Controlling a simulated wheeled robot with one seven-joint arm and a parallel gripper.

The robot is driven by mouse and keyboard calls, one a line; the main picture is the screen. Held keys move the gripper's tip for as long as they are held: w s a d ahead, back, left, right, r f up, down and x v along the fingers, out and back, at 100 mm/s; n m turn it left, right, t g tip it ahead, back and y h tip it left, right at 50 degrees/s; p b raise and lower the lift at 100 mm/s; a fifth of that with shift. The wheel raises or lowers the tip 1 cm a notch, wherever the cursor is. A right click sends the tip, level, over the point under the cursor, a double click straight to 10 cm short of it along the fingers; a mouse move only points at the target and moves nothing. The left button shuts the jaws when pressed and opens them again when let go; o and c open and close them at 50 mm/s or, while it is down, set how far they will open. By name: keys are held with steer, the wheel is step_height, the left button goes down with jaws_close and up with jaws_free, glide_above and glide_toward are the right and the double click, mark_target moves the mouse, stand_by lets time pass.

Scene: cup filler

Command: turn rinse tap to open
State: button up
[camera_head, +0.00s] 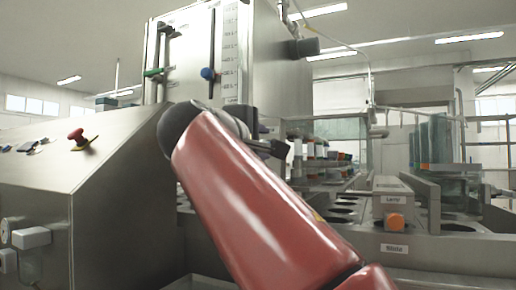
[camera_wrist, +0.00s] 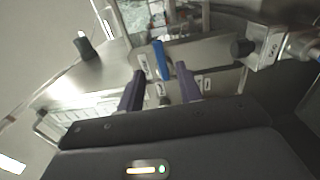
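A blue lever (camera_wrist: 161,60), which looks like the tap handle, stands out from a metal panel in the wrist view. My gripper (camera_wrist: 159,70) is open, with its two dark purple fingers apart. The lever shows between the fingertips, nearer the middle of the gap, with space on both sides. I cannot tell how deep it sits between them or whether either finger touches it. Small white label plates (camera_wrist: 144,66) are beside it. In the head view my red arm hides the lever and most of the gripper.
A console with a red knob (camera_head: 77,136) stands at the left.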

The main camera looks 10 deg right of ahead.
steer(key=p+x, duration=0.2)
steer(key=x, duration=0.5)
steer(key=shift+d, duration=0.2)
steer(key=shift+c, duration=0.3)
steer(key=shift+f, duration=0.1)
jaws_close()
